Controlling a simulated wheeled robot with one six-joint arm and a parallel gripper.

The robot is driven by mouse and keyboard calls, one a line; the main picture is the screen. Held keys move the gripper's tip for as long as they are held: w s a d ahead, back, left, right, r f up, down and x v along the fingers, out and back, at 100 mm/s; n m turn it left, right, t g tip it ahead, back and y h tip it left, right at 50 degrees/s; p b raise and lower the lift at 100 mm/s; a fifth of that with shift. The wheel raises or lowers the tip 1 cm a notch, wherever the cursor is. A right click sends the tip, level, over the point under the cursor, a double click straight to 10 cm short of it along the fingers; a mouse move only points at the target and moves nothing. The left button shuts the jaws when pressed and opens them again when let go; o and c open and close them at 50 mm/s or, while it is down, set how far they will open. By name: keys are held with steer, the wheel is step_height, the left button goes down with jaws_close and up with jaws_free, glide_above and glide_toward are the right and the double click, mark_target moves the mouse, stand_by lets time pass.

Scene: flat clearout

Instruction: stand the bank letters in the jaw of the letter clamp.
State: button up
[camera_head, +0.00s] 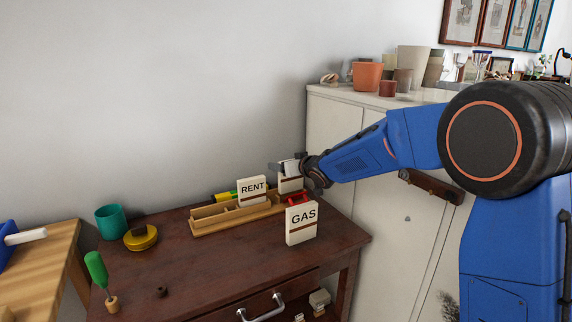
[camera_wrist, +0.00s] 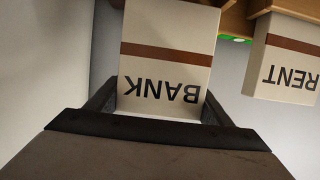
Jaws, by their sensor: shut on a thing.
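The bank letters (camera_wrist: 165,65), a cream block marked BANK with a brown band, are between the two fingers of my gripper (camera_wrist: 160,108), which is shut on them. In the head view the held bank letters (camera_head: 289,185) are partly covered by my gripper (camera_head: 289,166), above the right end of the wooden rack. I cannot tell if they touch anything below. A red part (camera_head: 298,197) shows just under them, partly hidden behind the gas letters; it may be the letter clamp, but its jaw is not clear.
The rent letters (camera_head: 251,190) stand in the wooden rack (camera_head: 212,226); they also show in the wrist view (camera_wrist: 285,60). The gas letters (camera_head: 301,224) stand on the desk in front. A yellow pot (camera_head: 141,238) and teal cup (camera_head: 111,222) are left. The desk's front middle is clear.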

steer(key=shift+f, duration=1.6)
steer(key=o, duration=1.2)
steer(key=v, duration=1.7)
steer(key=shift+d, duration=0.15)
steer(key=shift+s+r, duration=0.15)
